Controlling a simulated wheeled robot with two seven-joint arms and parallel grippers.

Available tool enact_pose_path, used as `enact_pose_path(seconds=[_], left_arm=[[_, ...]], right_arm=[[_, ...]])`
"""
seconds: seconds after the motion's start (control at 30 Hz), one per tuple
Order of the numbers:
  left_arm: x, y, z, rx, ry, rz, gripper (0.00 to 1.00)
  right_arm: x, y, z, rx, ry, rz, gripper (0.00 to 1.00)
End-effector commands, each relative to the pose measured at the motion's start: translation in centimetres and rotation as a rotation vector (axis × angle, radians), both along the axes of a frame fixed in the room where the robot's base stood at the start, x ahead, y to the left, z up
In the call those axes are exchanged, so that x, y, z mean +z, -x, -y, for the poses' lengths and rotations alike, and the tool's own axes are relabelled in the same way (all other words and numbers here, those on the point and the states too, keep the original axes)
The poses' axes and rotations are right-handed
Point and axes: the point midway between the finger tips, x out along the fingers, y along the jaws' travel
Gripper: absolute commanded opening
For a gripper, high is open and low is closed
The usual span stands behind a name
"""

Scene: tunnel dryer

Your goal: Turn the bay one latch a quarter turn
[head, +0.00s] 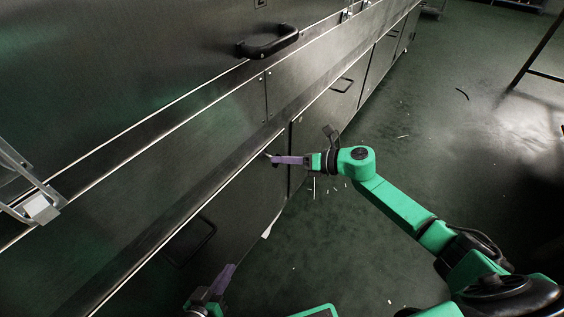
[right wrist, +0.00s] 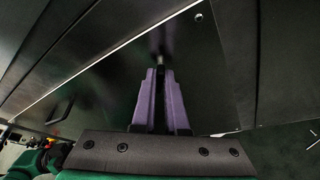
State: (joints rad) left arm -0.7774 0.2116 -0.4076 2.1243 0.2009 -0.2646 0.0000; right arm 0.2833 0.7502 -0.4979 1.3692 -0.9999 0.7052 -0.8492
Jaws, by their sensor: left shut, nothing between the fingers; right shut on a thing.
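The bay one latch is a small dark piece (right wrist: 160,58) on the dark panel (right wrist: 200,75), mostly hidden by my fingers. In the head view, my right gripper (head: 276,160) reaches the panel front with its purple fingers shut on the latch. The right wrist view also shows these fingers (right wrist: 160,76), close together with the latch at their tips. The latch's exact angle cannot be told. My left gripper (head: 226,277) is low at the bottom of the head view, shut and empty, apart from the panels.
The long dark dryer body fills the left, with a black handle (head: 268,42) above and recessed door pulls (head: 190,242) (head: 343,85) below. A metal bracket (head: 38,206) stands at far left. The green floor (head: 420,130) is mostly open, with scattered bits.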

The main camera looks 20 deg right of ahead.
Motion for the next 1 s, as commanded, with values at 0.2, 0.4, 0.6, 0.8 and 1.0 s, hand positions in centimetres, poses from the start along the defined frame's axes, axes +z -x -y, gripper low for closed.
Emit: enact_pose_path(seconds=[0.2, 0.4, 0.6, 0.8, 1.0], left_arm=[[-1.1, 0.1, 0.2, 0.01, 0.022, 0.026, 0.0], [-2.1, 0.0, 0.3, 0.016, 0.031, 0.036, 0.0], [-3.0, 0.1, 0.3, 0.023, 0.039, 0.043, 0.0], [-3.5, -0.1, 0.3, 0.03, 0.048, 0.057, 0.0], [-4.0, 0.0, 0.4, 0.032, 0.053, 0.059, 0.0]], right_arm=[[-0.4, -0.2, 0.1, 0.0, -0.159, -0.131, 0.0], [-0.6, -0.2, 0.2, -0.001, -0.305, -0.253, 0.0], [-0.7, -0.3, 0.3, -0.002, -0.45, -0.372, 0.0], [-0.8, -0.3, 0.3, -0.001, -0.574, -0.476, 0.0], [-0.9, -0.3, 0.3, -0.001, -0.664, -0.551, 0.0]])
